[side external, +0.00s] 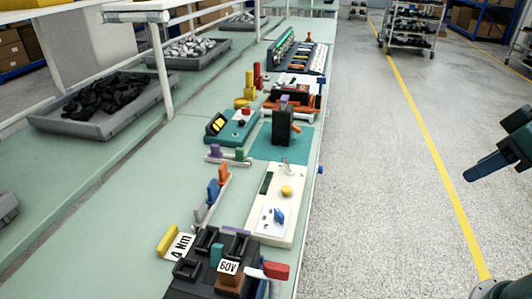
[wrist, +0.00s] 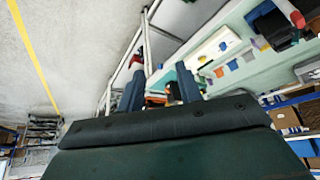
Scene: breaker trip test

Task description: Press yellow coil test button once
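The yellow button (side external: 286,190) is a small round cap on the white panel (side external: 270,228) on the bench, in the side external view. My gripper (side external: 474,172) is at the right edge of that view, over the floor, well apart from the bench and the button. In the wrist view my gripper (wrist: 160,88) shows two blue fingers spread apart with nothing between them. The white panel (wrist: 219,44) also shows there, tilted; the button is too small to tell.
A black unit marked 60V (side external: 215,268) stands in front of the panel. A black block (side external: 281,128) on a teal mat (side external: 262,148) and a teal meter (side external: 232,127) stand behind it. Grey bins (side external: 105,105) line the left. The floor between gripper and bench is clear.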

